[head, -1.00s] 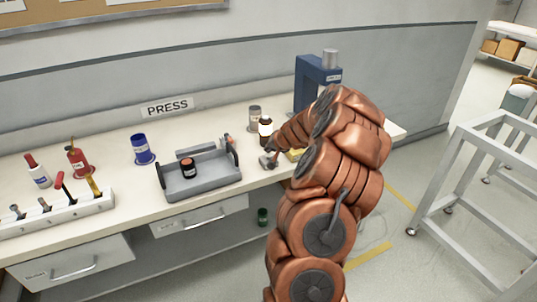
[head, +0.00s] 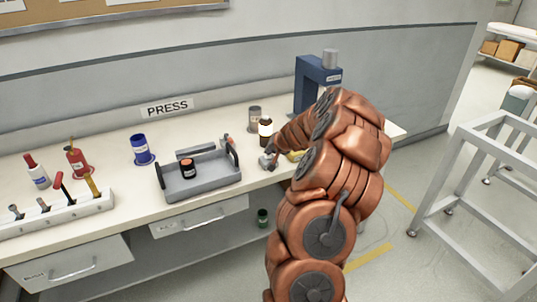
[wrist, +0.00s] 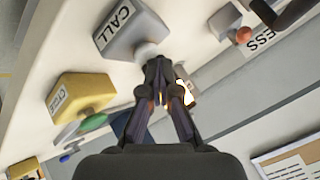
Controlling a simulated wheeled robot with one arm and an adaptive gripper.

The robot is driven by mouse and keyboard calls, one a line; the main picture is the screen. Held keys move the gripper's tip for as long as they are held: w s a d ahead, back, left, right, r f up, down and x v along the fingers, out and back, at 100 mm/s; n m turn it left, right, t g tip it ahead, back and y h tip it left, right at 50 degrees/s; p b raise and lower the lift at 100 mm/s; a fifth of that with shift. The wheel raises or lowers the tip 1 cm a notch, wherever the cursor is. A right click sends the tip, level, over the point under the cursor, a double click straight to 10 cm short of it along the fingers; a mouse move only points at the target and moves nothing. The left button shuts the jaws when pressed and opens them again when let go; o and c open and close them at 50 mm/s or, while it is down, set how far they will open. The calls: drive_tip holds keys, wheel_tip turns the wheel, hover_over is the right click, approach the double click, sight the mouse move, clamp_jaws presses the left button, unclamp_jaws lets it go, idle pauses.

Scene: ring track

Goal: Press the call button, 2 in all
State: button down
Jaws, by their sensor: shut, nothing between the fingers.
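The call button box (wrist: 133,30) is a grey box labelled CALL at the top of the wrist view. Its pale round button (wrist: 147,52) sits on the side facing my gripper (wrist: 157,66). The fingers are shut and empty, with their tips at the button's edge in the picture; I cannot tell whether they touch it or whether it is pressed in. In the head view the grey box (head: 267,163) stands on the bench at the end of my arm, partly hidden by it.
A yellow CYCLE box (wrist: 80,97) with a green button (wrist: 94,122) stands beside the call box. A grey tray (head: 205,184) with a dark jar (head: 188,170) is to the left.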

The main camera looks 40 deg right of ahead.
sight(270, 156)
drive_tip(key=shift+r, duration=0.15)
drive_tip(key=shift+r+p, duration=0.55)
drive_tip(key=shift+r, duration=0.3)
drive_tip(key=shift+r+p, duration=1.45)
drive_tip(key=shift+r, duration=1.05)
